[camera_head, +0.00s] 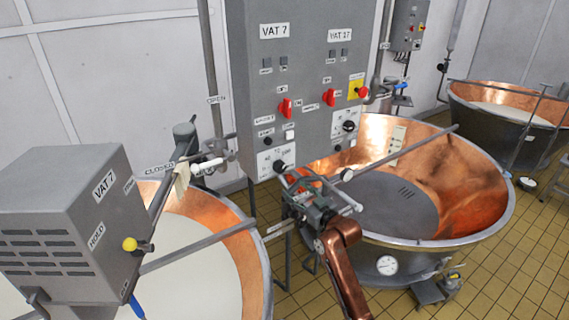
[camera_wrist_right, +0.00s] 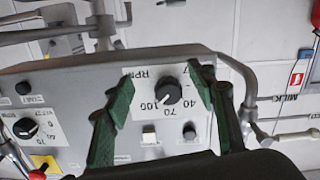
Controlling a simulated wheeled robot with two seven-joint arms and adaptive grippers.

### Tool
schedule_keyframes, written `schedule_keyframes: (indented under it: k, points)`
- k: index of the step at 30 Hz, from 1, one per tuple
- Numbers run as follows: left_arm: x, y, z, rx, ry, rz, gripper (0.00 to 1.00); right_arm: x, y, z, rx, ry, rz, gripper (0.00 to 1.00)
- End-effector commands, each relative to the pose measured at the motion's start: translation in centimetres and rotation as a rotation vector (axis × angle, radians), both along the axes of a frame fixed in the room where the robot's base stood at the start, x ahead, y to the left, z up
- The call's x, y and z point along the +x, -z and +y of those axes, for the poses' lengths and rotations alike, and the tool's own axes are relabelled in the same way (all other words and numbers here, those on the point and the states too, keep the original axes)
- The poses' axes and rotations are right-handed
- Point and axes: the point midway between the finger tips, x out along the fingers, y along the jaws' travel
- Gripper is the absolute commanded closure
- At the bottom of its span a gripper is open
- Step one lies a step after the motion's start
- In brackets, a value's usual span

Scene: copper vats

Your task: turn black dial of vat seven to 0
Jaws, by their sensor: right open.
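The black dial (camera_head: 279,167) of vat seven sits on a white scale plate at the lower left of the grey control panel (camera_head: 262,95), under the VAT 7 label. In the right wrist view, which shows the panel upside down, the dial (camera_wrist_right: 168,93) has a white pointer mark and the plate reads RPM, 40, 70 and 100. My right gripper (camera_head: 297,182) is open just in front of the panel's lower edge. In the wrist view its green-padded fingers (camera_wrist_right: 160,78) stand on either side of the dial, with no clear contact. My left gripper does not show.
Vat 17's black dial (camera_head: 349,126) is to the right on the same panel. Red switches (camera_head: 284,107) sit above. A copper vat (camera_head: 450,180) stands right of my arm; the vat seven machine box (camera_head: 75,215) and milk-filled vat (camera_head: 200,270) stand left.

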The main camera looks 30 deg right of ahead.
Motion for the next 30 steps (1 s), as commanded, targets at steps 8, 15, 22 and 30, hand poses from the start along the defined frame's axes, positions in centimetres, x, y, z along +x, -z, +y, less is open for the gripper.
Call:
schedule_keyframes:
  k: [8, 15, 22, 30]
  points:
    - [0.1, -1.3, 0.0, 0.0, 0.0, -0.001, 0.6, 0.1, -5.8, 0.9, -0.014, -0.022, -0.064, 0.49]
    - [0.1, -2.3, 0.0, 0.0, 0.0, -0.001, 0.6, 3.9, -5.8, 1.4, -0.013, -0.023, -0.062, 0.49]
    - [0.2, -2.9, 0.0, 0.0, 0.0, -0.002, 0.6, 6.5, -5.6, 1.8, -0.014, -0.022, -0.062, 0.49]
    - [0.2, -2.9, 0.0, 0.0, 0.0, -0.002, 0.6, 7.0, -5.5, 1.8, -0.015, -0.022, -0.063, 0.49]
